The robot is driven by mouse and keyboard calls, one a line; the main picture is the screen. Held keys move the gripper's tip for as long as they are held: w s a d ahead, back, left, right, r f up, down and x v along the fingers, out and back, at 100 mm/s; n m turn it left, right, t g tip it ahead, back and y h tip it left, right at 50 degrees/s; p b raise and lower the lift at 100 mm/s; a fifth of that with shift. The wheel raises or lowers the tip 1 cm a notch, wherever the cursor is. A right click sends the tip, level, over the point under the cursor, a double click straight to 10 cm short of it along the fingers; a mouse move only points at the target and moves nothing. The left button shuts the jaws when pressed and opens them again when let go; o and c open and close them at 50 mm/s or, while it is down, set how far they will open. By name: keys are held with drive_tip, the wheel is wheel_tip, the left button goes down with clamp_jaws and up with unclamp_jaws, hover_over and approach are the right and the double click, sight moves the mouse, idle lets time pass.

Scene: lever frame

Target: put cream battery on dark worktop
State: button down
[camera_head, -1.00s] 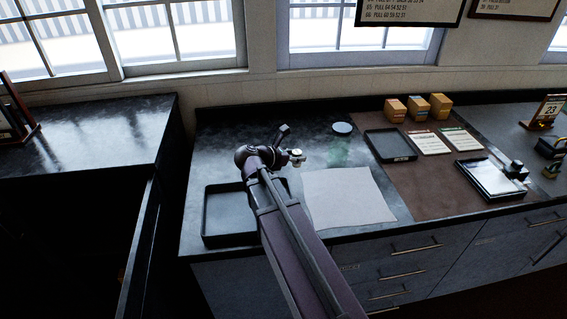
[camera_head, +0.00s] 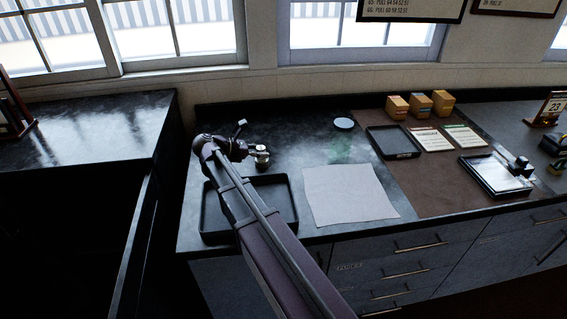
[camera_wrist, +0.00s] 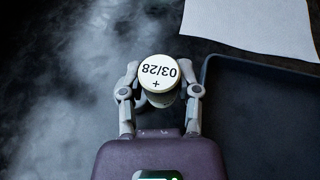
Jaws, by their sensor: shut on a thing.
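The cream battery (camera_wrist: 158,72) is a round cell with a cream top marked "03/28" and a plus sign. My gripper (camera_wrist: 160,92) is shut on it, with one finger on each side, in the wrist view. In the head view my gripper (camera_head: 262,158) is over the dark worktop (camera_head: 300,148), just behind the black tray. The battery is too small there to make out clearly. In the wrist view bare dark worktop (camera_wrist: 60,80) lies below and left of the battery. I cannot tell whether the battery touches the worktop.
A black tray (camera_head: 291,205) stands in front of my gripper, and its rim (camera_wrist: 204,75) is right of the battery. A white sheet (camera_head: 350,194) lies right of it.

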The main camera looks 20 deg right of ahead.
drive_tip(key=shift+w+a+f+g, duration=0.15)
drive_tip(key=shift+w+a, duration=0.15)
drive_tip(key=shift+a, duration=0.2)
drive_tip(key=shift+w+a+f+g, duration=0.15)
drive_tip(key=shift+w+a, duration=0.15)
drive_tip(key=shift+a, duration=0.2)
drive_tip(key=shift+r, duration=0.1)
drive_tip(key=shift+d, duration=0.15)
drive_tip(key=b, duration=0.2)
hover_over(287, 152)
drive_tip(key=a, duration=0.1)
drive_tip(key=shift+s+a+f, duration=0.15)
drive_tip(key=shift+s+f, duration=0.1)
drive_tip(key=shift+f, duration=0.45)
drive_tip(key=shift+w+d, duration=0.15)
drive_tip(key=shift+d, duration=0.1)
drive_tip(key=shift+w+d+f+b, duration=0.1)
drive_tip(key=shift+d+f+b, duration=0.25)
drive_tip(key=shift+f, duration=0.25)
drive_tip(key=shift+f+b, duration=1.25)
drive_tip(key=shift+b, duration=0.05)
drive_tip(key=shift+f, duration=0.15)
